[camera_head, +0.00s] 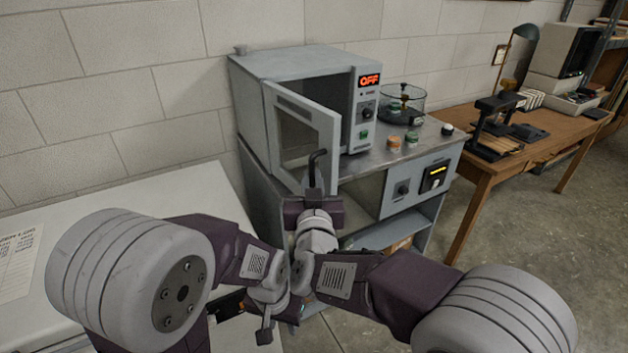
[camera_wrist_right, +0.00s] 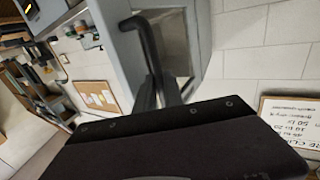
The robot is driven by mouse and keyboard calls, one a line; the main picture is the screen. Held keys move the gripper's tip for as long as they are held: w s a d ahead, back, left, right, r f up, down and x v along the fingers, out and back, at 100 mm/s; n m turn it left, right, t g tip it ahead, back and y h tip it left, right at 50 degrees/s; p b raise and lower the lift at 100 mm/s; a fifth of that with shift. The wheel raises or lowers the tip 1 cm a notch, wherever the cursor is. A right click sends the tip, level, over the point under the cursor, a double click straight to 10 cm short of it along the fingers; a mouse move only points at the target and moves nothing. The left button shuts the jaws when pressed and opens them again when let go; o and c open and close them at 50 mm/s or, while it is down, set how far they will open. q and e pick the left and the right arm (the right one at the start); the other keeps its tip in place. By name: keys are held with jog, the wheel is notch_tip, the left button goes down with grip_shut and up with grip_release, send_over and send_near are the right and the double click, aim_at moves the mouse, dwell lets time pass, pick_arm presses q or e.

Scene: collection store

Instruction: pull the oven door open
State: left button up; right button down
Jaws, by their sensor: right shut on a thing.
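The grey oven (camera_head: 300,65) stands on a metal bench against the wall, its red display reading OFF. Its windowed door (camera_head: 270,100) is hinged at the left and stands partly open, with a dark gap at its right side. The black bent door handle (camera_head: 317,160) is on the door's free edge and also shows in the right wrist view (camera_wrist_right: 147,40). My right gripper (camera_head: 315,190) is shut on the handle's lower part; its fingers (camera_wrist_right: 157,92) show around it in the wrist view. My left gripper (camera_head: 264,330) hangs low, away from the oven; its jaw gap is unclear.
Small jars (camera_head: 394,143) and a glass vessel (camera_head: 402,103) stand on the bench right of the oven. A white table (camera_head: 120,185) is at the left, a wooden table (camera_head: 530,150) at the right. Open floor (camera_head: 540,230) lies at the lower right.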

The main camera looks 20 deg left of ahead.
jog(key=shift+r, duration=0.35)
jog(key=c, duration=1.9)
grip_release()
jog(key=shift+o, duration=0.9)
jog(key=shift+w+a+f, duration=0.2)
jog(key=shift+a+f, duration=0.1)
jog(key=shift+a, duration=0.1)
jog(key=b+v, duration=0.7)
jog(key=v, duration=0.2)
jog(key=shift+s, duration=0.1)
